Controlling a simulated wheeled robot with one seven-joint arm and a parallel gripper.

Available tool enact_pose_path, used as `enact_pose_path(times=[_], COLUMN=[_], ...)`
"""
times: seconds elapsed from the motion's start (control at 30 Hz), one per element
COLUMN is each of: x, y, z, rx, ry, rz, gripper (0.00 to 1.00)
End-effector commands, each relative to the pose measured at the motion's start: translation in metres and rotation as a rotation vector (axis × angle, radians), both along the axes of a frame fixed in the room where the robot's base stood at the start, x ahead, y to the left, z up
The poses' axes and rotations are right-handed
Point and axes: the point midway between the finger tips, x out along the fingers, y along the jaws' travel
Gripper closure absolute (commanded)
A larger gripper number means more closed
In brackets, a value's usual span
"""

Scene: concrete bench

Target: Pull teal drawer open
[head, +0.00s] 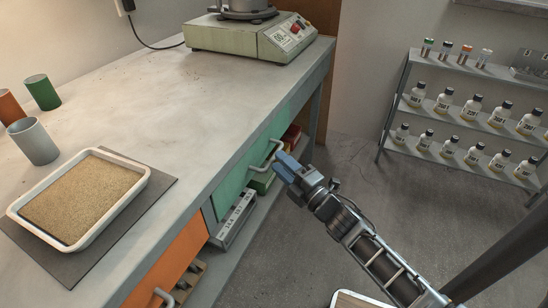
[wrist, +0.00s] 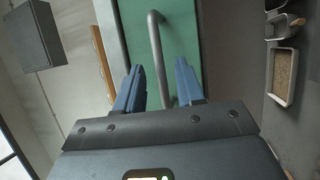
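The teal drawer (head: 232,182) is set in the front of the concrete bench and looks flush with it in the head view. Its pale bar handle (head: 268,153) sticks out from the front. My gripper (head: 283,163) has blue fingers and is at the handle, just in front of the drawer. In the wrist view the fingers of my gripper (wrist: 158,82) are apart, and the grey handle (wrist: 157,50) runs between them with a gap on both sides. The teal front (wrist: 185,35) shows behind. Whether the fingertips reach past the bar is unclear.
An orange drawer (head: 168,262) is left of the teal one. A lower shelf under the bench holds a grey box (head: 234,220). A tray of sand (head: 25,222), cups and a scale (head: 235,38) stand on top. Floor is clear toward the bottle rack (head: 455,125).

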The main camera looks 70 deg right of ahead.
Motion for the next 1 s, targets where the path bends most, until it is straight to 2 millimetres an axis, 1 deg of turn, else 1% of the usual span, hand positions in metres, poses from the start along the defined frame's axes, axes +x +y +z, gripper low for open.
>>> enact_pose_path(times=[0.03,0.1,0.23,0.4,0.6,1.0], x=[0.008,0.016,0.027,0.032,0.032,0.031], y=[-0.003,-0.006,-0.012,-0.014,-0.014,-0.014], z=[0.003,0.005,0.006,0.006,0.006,0.006], rx=[0.000,0.000,0.001,0.002,0.002,0.002], ry=[-0.001,-0.002,0.000,0.000,0.000,0.000], rz=[0.001,0.002,0.000,0.000,0.000,0.000], gripper=[0.62,0.62,0.62,0.62,0.62,1.00])
